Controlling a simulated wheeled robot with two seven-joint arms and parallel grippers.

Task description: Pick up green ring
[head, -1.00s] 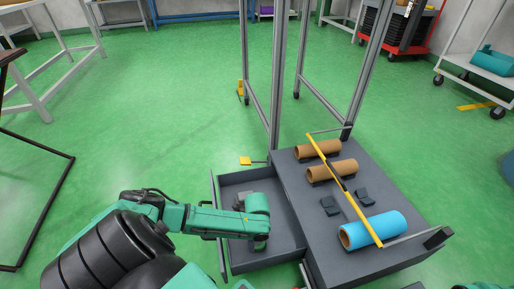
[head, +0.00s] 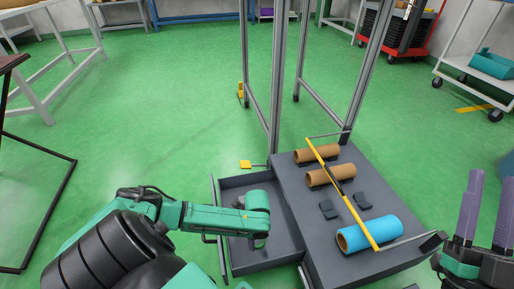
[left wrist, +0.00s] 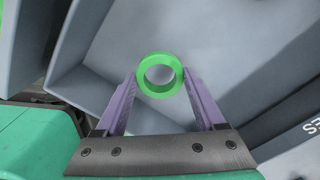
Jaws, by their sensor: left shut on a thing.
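The green ring (left wrist: 143,76) is in the left wrist view, between the purple fingertips of my left gripper (left wrist: 160,84). The gripper is shut on it, one finger on each side. In the head view my left arm reaches into the grey open tray (head: 283,262). The hand (head: 257,226) points down there, and its fingers and the ring are hidden. My right gripper (head: 484,205) is at the right edge, pointing up, with its purple fingers apart and nothing between them.
A grey table-like unit (head: 296,213) right of the tray bears two brown rolls (head: 331,175), a blue roll (head: 370,234) and a slanted yellow bar (head: 318,157). Metal posts (head: 279,90) rise behind it. The tray has raised walls. Green floor at left is clear.

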